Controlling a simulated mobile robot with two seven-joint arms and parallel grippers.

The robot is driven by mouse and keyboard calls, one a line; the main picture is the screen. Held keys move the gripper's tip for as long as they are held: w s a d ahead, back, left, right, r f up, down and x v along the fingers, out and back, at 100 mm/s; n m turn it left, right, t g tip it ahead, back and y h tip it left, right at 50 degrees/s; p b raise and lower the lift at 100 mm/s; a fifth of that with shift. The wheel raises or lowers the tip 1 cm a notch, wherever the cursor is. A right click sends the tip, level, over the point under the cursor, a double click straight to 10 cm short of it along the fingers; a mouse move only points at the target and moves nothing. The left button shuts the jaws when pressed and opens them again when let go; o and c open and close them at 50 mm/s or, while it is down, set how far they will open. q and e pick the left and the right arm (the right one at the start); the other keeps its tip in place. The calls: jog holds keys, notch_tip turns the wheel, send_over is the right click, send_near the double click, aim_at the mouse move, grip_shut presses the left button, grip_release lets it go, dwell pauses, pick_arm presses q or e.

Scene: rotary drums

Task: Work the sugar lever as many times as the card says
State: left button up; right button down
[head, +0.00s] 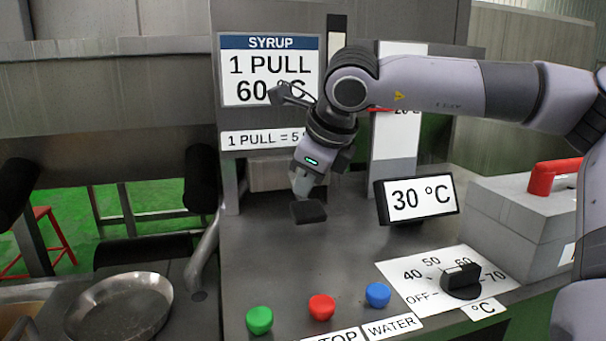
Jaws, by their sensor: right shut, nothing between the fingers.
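The card (270,70) is on the panel at the back and reads SYRUP, 1 PULL, 60 °C; my right arm covers a little of its lower right. A strip label (250,140) below it begins "1 PULL = 5"; the rest is hidden behind my arm. My right gripper (302,190) points down in front of the panel, shut and empty. A dark block (309,212), possibly the sugar lever's handle, is just below its fingertips; I cannot tell whether they touch. No lever is marked as sugar. My left gripper is not in view.
A display (418,199) reads 30 °C. A black dial (462,281) points near 60. Green (259,320), red (322,307) and blue (378,295) buttons line the front. A metal pan (118,305) is at left. A grey box with a red handle (548,178) is at right.

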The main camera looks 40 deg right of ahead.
jog(key=shift+s+a+f, duration=0.2)
jog(key=shift+s+f, duration=0.05)
jog(key=shift+s, duration=0.15)
jog(key=shift+r, duration=0.1)
jog(key=shift+w+d+r+p, duration=0.15)
jog(key=shift+w+r+p, duration=0.15)
jog(key=shift+r+p, duration=0.6)
jog(key=shift+w+d+r+p, duration=0.15)
jog(key=shift+w+r+p, duration=0.2)
jog(key=shift+r+p, duration=0.6)
jog(key=shift+w+d+r+p, duration=0.25)
jog(key=shift+r+p, duration=0.35)
jog(key=shift+r, duration=0.6)
jog(key=shift+a, duration=0.1)
jog(key=shift+w+r, duration=0.1)
notch_tip(320, 180, up, 5)
jog(key=p, duration=0.4)
send_over(303, 200)
jog(key=w+d, duration=0.1)
jog(key=w, duration=0.1)
jog(key=shift+d, duration=0.2)
